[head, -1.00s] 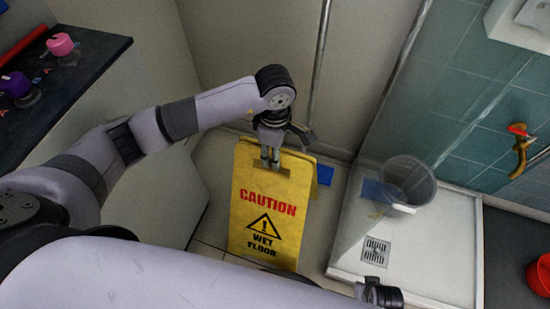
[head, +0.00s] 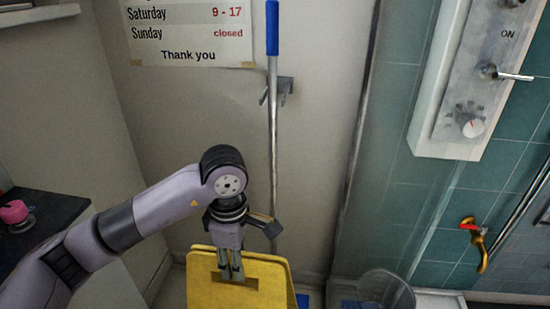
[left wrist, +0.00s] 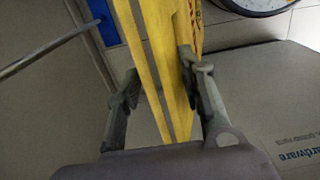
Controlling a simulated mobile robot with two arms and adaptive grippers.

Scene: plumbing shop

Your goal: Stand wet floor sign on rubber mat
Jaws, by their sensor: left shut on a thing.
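The yellow wet floor sign (head: 265,285) is at the bottom of the head view, upright, with only its top part in frame. My left gripper (head: 232,272) points down and is shut on the sign's top edge by the handle slot. In the left wrist view the sign (left wrist: 155,50) shows as folded yellow panels between the fingers of my left gripper (left wrist: 160,85). The sign's foot is out of view. I cannot make out the rubber mat for certain. My right gripper is not in view.
A blue-handled pole (head: 273,120) leans at the wall behind the sign. A clear bucket (head: 388,290) stands to its right. A shower panel (head: 465,85) and brass valve (head: 474,245) are on the right wall. A box marked "hardware" (left wrist: 270,115) shows in the wrist view.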

